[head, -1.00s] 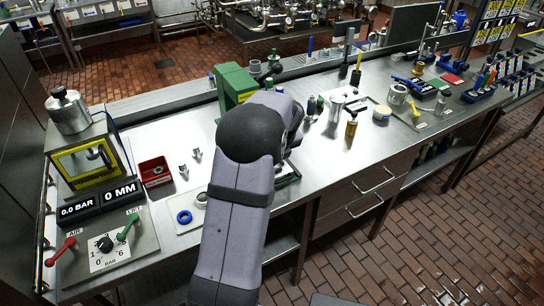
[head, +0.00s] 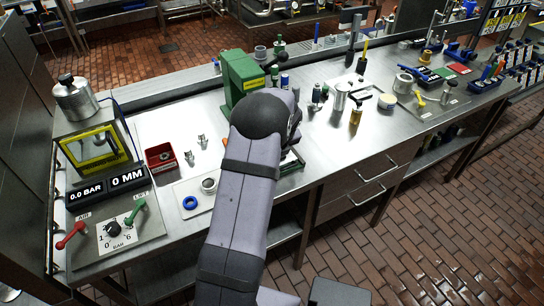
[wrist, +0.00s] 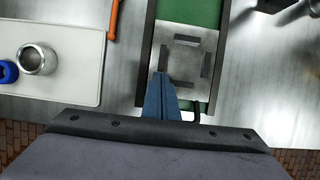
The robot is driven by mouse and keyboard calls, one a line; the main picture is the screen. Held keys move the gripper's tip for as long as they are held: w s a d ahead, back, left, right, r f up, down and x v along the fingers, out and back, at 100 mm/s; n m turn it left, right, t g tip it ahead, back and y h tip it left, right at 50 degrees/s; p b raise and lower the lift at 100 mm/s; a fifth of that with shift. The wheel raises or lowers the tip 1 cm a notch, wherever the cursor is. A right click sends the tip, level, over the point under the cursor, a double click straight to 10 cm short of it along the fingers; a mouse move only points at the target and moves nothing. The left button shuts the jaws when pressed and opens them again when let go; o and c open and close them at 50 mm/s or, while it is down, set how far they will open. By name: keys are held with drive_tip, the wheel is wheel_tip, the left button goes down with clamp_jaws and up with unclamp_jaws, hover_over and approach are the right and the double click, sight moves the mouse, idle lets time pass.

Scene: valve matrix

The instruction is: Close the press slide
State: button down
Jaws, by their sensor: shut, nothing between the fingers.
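The green press (head: 242,82) stands at the back middle of the bench in the head view, partly hidden by my arm. In the wrist view its green bed (wrist: 203,14) runs between dark rails. A grey steel slide plate (wrist: 186,55) with a square pattern of dark slots lies on the bed. My gripper (wrist: 160,76) is shut and empty, its blue fingers over the plate's near left edge. I cannot tell if they touch it. A dark hooked piece (wrist: 196,110) shows just right of the fingers. In the head view my arm hides the gripper.
A white tray (wrist: 75,85) with a metal ring (wrist: 38,59) and a blue ring (wrist: 8,72) lies left of the press. An orange rod (wrist: 113,20) is beside the rail. A red bin (head: 161,157) and several cylinders stand around on the bench.

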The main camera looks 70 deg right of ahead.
drive_tip(key=shift+w+d+r+p, duration=0.15)
drive_tip(key=shift+w+d+p, duration=0.15)
drive_tip(key=w+d, duration=0.2)
drive_tip(key=w+d+p, duration=0.1)
drive_tip(key=w+d, duration=0.1)
drive_tip(key=w+d+p, duration=0.1)
drive_tip(key=w+d, duration=0.1)
drive_tip(key=shift+w+d+f, duration=0.25)
drive_tip(key=shift+w+d, duration=0.05)
drive_tip(key=shift+w, duration=0.05)
drive_tip(key=shift+w+d, duration=0.6)
drive_tip(key=shift+w, duration=0.1)
